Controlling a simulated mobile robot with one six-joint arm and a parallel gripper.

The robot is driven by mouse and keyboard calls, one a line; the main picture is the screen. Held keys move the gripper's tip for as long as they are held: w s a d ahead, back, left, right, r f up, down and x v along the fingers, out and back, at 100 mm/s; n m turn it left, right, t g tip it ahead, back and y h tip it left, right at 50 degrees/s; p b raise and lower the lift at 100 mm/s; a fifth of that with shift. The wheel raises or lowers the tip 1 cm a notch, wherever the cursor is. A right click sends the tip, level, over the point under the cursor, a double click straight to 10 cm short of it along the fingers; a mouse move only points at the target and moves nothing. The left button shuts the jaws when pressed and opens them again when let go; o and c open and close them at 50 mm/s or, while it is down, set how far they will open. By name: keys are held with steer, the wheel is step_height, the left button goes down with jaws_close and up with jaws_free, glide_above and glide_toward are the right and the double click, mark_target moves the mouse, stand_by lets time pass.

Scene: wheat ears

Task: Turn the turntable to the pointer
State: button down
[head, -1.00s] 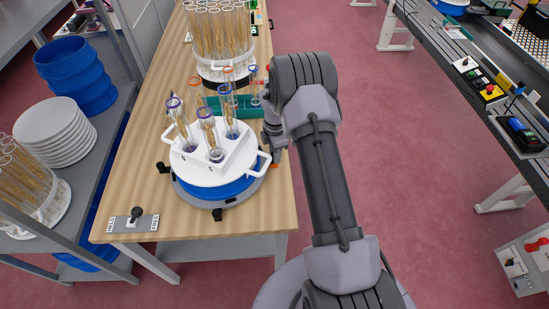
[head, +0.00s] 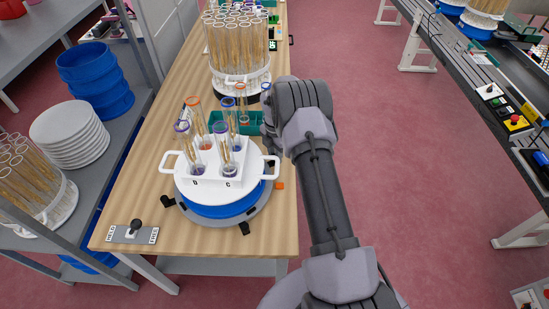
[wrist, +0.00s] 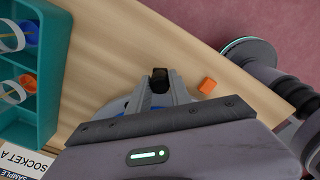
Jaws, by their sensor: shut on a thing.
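The turntable (head: 222,212) stands on the wooden table, with a grey ring, black tabs around its rim, a blue band and a white two-handled carrier (head: 258,190) on top. The carrier's rack holds several upright glass tubes of wheat ears; letters B and C face the front. An orange block (head: 279,185), apparently the pointer, lies at the right of the ring; it also shows in the wrist view (wrist: 207,86). My gripper (wrist: 160,92) is shut on a dark tab of the turntable (wrist: 160,76). In the head view my wrist hides most of the grip.
A lever plate marked HELD and FREE (head: 133,234) is at the table's front left. A teal rack (head: 222,121) and a larger tube carrier (head: 240,82) stand behind. Shelves with white plates (head: 70,135) are left. A conveyor is right, across open floor.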

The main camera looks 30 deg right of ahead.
steer(key=shift+w+n, duration=0.3)
steer(key=shift+w, duration=0.2)
steer(key=c, duration=1.2)
jaws_free()
step_height(320, 180, up, 17)
steer(key=p, duration=0.4)
steer(key=shift+r, duration=0.2)
